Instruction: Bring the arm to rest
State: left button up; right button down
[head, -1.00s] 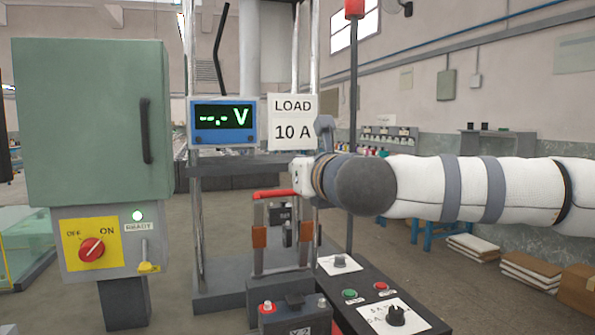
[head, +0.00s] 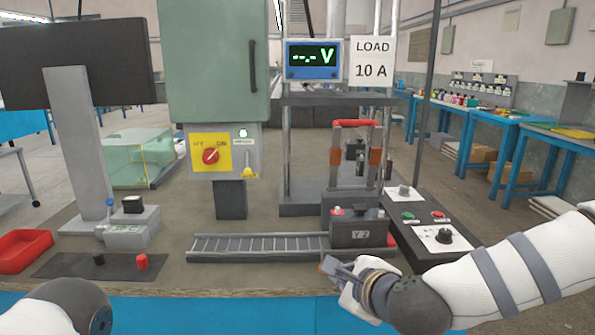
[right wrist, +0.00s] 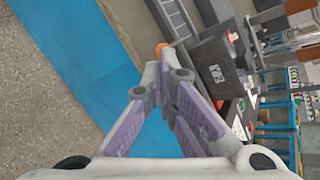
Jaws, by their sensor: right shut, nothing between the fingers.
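My right arm (head: 545,262) comes in from the right in the head view. Its gripper (head: 328,268) is low at the bench's front edge, pointing left, just in front of the dark battery (head: 358,236) marked YZ. The gripper is shut and empty. In the right wrist view its fingers (right wrist: 163,52) meet at the tips, apart from the battery (right wrist: 212,74) beyond them. My left gripper is out of view.
A roller track (head: 255,248) leads to the battery. Behind stand the test frame with its red handle (head: 355,123), the voltage display (head: 313,58) reading "--.- V" and the green cabinet (head: 212,60). A button panel (head: 432,222) is at right, a red tray (head: 25,250) at left.

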jog(key=s+d+f+n+g, duration=0.3)
jog(key=s+f+n+g, duration=0.75)
jog(key=s+f, duration=1.35)
pick_arm(q)
jog(key=shift+w+r+t+p, duration=0.4)
jog(key=shift+w+r+p, duration=0.3)
jog(key=shift+r, duration=0.2)
pick_arm(e)
jog(key=s+d+n+g+h, duration=0.1)
jog(key=s+d+n, duration=0.4)
jog(key=s, duration=0.7)
jog(key=s+d+n+g+h, duration=0.2)
jog(key=s+d+n, duration=0.4)
jog(key=s, duration=0.5)
jog(key=shift+s+d, duration=0.3)
jog(key=shift+s, duration=0.1)
jog(key=shift+w+n, duration=0.1)
jog(key=shift+n, duration=0.15)
